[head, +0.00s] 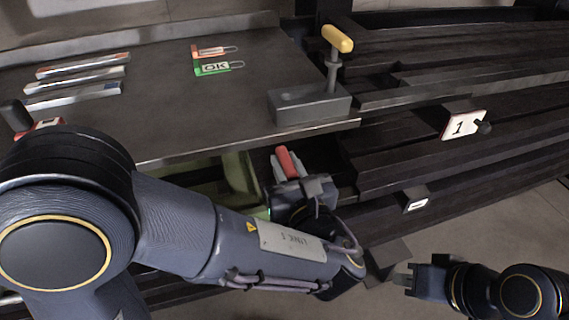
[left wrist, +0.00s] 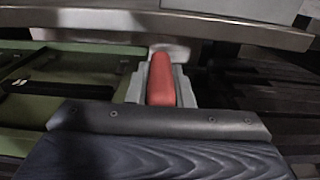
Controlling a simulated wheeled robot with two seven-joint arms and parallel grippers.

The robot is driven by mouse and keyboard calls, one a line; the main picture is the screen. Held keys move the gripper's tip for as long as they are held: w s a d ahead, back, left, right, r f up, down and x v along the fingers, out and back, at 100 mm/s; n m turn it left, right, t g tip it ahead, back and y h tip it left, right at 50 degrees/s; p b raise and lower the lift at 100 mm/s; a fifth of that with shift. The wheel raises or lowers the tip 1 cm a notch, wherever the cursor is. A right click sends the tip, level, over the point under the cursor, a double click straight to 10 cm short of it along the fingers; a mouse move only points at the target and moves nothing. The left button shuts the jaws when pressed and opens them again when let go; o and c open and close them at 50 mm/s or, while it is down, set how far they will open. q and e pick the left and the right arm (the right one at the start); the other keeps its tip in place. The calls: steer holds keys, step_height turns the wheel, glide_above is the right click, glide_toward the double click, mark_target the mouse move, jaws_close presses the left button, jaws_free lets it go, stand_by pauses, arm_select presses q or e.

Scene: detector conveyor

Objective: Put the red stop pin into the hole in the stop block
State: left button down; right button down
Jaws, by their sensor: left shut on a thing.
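My left gripper (head: 287,168) is shut on the red stop pin (head: 284,160), just in front of and below the table's front edge. A grey block (head: 312,108), which looks like the stop block, is at the table's front right corner, above and beyond the gripper. A small dark spot on its top may be the hole. A yellow-handled post (head: 338,40) stands upright at its right end. My right gripper (head: 404,278) is at the lower right, its opening unclear.
The dark table (head: 160,110) holds several flat strips (head: 80,80) at the left and red and green tags (head: 217,66). A green bin (head: 238,180) is under its edge. Dark conveyor rails (head: 440,100) with a "1" sign (head: 464,124) run right.

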arm_select(q)
steer(key=shift+s, duration=0.1)
steer(key=shift+r, duration=0.1)
steer(key=shift+f+b, duration=1.55)
steer(key=shift+f, duration=0.95)
steer(key=shift+f+b, duration=1.7)
steer(key=shift+f, duration=0.6)
steer(key=c, duration=1.2)
jaws_free()
steer(key=p+v, duration=0.2)
steer(key=v, duration=0.6)
